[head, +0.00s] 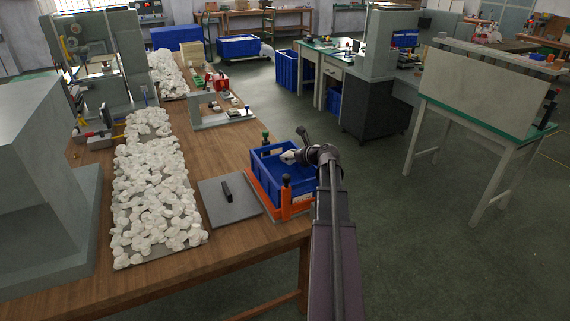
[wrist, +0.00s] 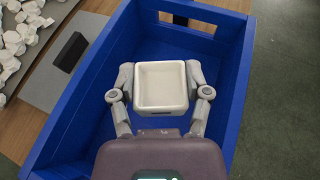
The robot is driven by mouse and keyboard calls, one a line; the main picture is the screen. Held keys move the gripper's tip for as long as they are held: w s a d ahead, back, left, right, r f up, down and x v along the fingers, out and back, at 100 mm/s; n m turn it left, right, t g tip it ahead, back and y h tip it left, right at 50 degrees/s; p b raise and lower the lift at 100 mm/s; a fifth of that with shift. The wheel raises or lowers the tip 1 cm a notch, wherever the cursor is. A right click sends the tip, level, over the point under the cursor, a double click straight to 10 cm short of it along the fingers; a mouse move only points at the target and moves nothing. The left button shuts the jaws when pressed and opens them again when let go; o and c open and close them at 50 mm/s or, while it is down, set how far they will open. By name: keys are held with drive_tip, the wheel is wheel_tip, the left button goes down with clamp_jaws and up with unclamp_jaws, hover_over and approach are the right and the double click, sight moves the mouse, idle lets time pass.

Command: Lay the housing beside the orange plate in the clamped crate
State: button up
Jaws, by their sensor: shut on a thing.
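The housing is a small white, open square box (wrist: 161,86). My gripper (wrist: 160,76) is shut on it, with one finger on each of two opposite sides. The housing is upright, its open side facing the wrist camera. It is over the inside of the blue crate (wrist: 235,85). In the head view my gripper (head: 295,156) is at the blue crate (head: 270,183), and the housing shows only as a small pale shape.
A grey plate (head: 215,205) with a black block (head: 227,191) lies left of the crate. Many white pieces (head: 155,200) cover a strip of the wooden table farther left. A grey fixture (head: 225,120) stands behind. The crate walls rise around the gripper.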

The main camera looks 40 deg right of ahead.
sight(285, 162)
drive_tip(key=shift+w+a, duration=0.1)
drive_tip(key=shift+w, duration=0.05)
drive_tip(key=shift+w+a+f, duration=0.1)
drive_tip(key=shift+w+a, duration=0.35)
wheel_tip(285, 162, down, 4)
drive_tip(key=b, duration=0.3)
drive_tip(key=shift+r+b, duration=0.25)
drive_tip(key=shift+b, duration=0.1)
drive_tip(key=shift+f+b, duration=0.6)
drive_tip(key=o, duration=0.9)
drive_tip(key=shift+r, duration=0.15)
